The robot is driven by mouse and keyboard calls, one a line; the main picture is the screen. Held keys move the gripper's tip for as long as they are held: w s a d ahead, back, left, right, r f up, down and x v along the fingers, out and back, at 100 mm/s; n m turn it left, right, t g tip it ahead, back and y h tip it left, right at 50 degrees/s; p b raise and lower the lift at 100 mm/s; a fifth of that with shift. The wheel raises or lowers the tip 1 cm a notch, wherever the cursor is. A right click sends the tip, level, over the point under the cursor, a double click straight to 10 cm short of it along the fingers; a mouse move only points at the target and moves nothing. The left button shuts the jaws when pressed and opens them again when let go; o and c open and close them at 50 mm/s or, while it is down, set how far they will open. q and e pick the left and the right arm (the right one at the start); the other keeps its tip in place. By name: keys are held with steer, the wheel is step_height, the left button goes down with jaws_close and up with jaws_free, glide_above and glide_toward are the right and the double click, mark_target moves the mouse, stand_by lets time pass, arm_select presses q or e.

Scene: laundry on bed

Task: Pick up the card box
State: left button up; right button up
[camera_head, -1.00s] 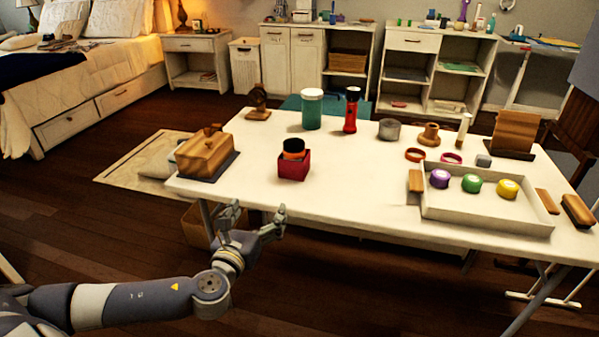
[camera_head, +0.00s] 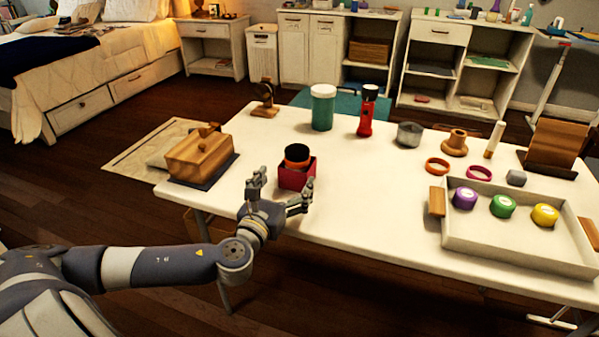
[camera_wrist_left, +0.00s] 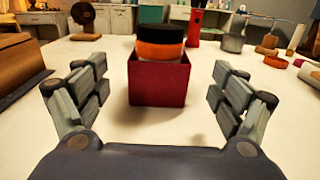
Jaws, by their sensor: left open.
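The card box appears to be the small open red box (camera_head: 291,181) near the front edge of the white table. It also shows straight ahead in the left wrist view (camera_wrist_left: 158,86). A round orange and black item (camera_head: 297,155) sits in it and sticks out of its top. My left gripper (camera_head: 281,191) is open at the table's front edge, just in front of the box. In the left wrist view its fingers (camera_wrist_left: 152,101) are spread to either side with the box between and slightly beyond them, not touching. My right gripper is not in view.
A wooden lidded box (camera_head: 199,158) on a dark mat stands left of the red box. A green jar (camera_head: 322,108) and a red flashlight (camera_head: 366,115) stand behind it. A white tray (camera_head: 500,251) with coloured round items lies to the right. The table (camera_head: 365,205) between is bare.

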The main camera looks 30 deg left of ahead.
mark_target(292, 173)
arm_select(q)
steer(key=x, duration=0.3)
steer(key=shift+w, duration=0.2)
steer(key=x, duration=0.4)
steer(key=shift+w+a+b, duration=0.1)
steer(key=shift+b, duration=0.2)
steer(key=shift+w, duration=0.25)
steer(key=c, duration=1)
steer(key=shift+r, duration=0.15)
steer(key=shift+c, duration=0.7)
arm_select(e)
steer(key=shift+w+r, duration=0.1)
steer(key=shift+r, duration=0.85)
